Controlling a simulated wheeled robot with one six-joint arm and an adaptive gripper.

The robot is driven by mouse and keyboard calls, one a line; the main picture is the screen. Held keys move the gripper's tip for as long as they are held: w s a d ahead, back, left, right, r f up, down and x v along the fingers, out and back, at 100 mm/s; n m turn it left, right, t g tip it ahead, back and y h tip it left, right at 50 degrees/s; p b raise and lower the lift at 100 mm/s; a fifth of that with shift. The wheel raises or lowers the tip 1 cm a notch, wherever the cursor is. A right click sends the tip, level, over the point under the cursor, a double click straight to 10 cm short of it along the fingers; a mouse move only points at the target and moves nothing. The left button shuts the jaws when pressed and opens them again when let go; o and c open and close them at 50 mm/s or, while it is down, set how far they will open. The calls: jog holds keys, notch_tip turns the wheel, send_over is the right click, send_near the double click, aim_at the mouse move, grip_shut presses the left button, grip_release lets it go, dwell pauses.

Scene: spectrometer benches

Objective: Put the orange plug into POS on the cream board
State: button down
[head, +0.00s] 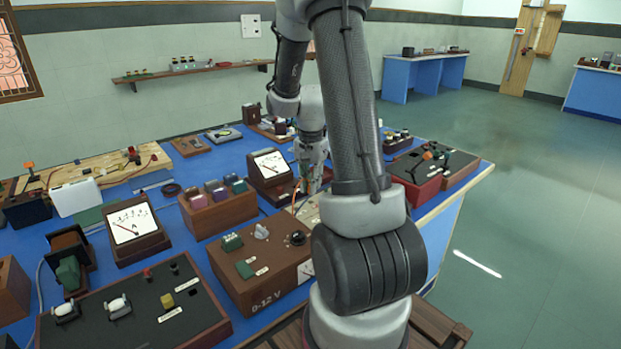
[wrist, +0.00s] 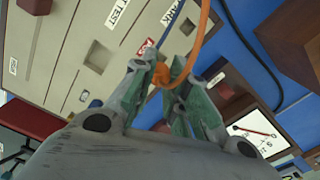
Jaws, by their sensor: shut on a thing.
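My gripper (wrist: 165,72) is shut on the orange plug (wrist: 162,76), with the fingertips over the edge of the cream board (wrist: 75,62). An orange lead (wrist: 205,25) curves up from the plug. A red label (wrist: 143,42), only partly readable, lies just beyond the fingertips. The fingers hide the plug's tip and any socket below it, so I cannot tell whether they touch. In the head view my gripper (head: 313,180) is low over the bench, partly behind my arm, and a piece of the cream board (head: 308,213) shows beside it.
A wooden analogue meter (head: 270,166) stands just left of my gripper; its dial also shows in the wrist view (wrist: 252,134). A wooden 0-12 V box (head: 262,283) stands in front. A dark cable (wrist: 245,48) crosses the blue bench top. Red and wooden boxes (head: 418,188) stand at the right.

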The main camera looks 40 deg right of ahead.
jog(key=shift+f, duration=1.65)
jog(key=c, duration=1.3)
grip_release()
notch_tip(320, 180, up, 12)
jog(key=shift+f, duration=0.1)
